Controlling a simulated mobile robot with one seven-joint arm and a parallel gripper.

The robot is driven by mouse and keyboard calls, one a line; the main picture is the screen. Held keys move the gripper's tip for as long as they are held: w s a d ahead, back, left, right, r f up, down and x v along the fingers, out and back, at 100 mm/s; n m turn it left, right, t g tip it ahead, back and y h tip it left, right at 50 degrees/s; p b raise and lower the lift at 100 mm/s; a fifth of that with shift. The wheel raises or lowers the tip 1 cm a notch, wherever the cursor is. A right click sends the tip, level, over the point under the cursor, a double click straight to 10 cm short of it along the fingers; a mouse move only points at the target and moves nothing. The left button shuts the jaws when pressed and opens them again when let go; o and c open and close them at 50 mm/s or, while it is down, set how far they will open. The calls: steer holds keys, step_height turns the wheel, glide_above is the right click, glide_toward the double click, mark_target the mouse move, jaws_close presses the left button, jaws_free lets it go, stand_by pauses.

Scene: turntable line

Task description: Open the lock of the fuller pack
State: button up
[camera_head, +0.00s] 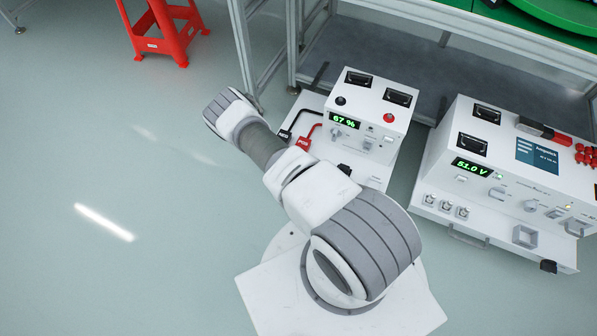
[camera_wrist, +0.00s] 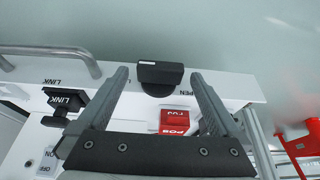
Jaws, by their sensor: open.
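In the head view, one white pack (camera_head: 372,103) has a display (camera_head: 345,121) reading 67 %. To its right, a wider white pack (camera_head: 510,150) has a display (camera_head: 471,167) reading 53.0 V. In the wrist view, my gripper (camera_wrist: 158,78) is open over a white panel edge. A black handle-like part (camera_wrist: 160,74) shows between the fingertips, beside a label partly covered so that "PEN" reads. I cannot tell whether the fingers flank it or stay above it. A red POS plug (camera_wrist: 174,120) lies nearer. The gripper cannot be made out in the head view.
A black block (camera_wrist: 66,101) sits by a LINK label, and a grey bar handle (camera_wrist: 50,52) is at the left. Red POS (camera_head: 304,136) and black NEG (camera_head: 286,134) leads lie left of the 67 % pack. A red stool (camera_head: 166,30) stands on open floor.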

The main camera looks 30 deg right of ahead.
steer(key=c, duration=1.3)
steer(key=shift+a+h, duration=0.1)
steer(key=shift+h, duration=0.2)
steer(key=shift+w+a+f+n+g+h, duration=0.1)
steer(key=shift+w+n+g+h, duration=0.1)
steer(key=shift+g+h, duration=0.25)
steer(key=shift+w+a+n+g+h, duration=0.15)
steer(key=shift+g+h, duration=0.1)
steer(key=shift+g, duration=0.4)
steer(key=shift+w+a+f+n+g+h, duration=0.1)
steer(key=shift+w+n+g+h, duration=0.1)
steer(key=shift+g+h, duration=0.4)
steer(key=shift+w+f+n+g+h, duration=0.1)
steer(key=shift+n+g+h, duration=0.05)
steer(key=shift+g+h, duration=0.45)
steer(key=shift+g, duration=0.4)
steer(key=o, duration=1.3)
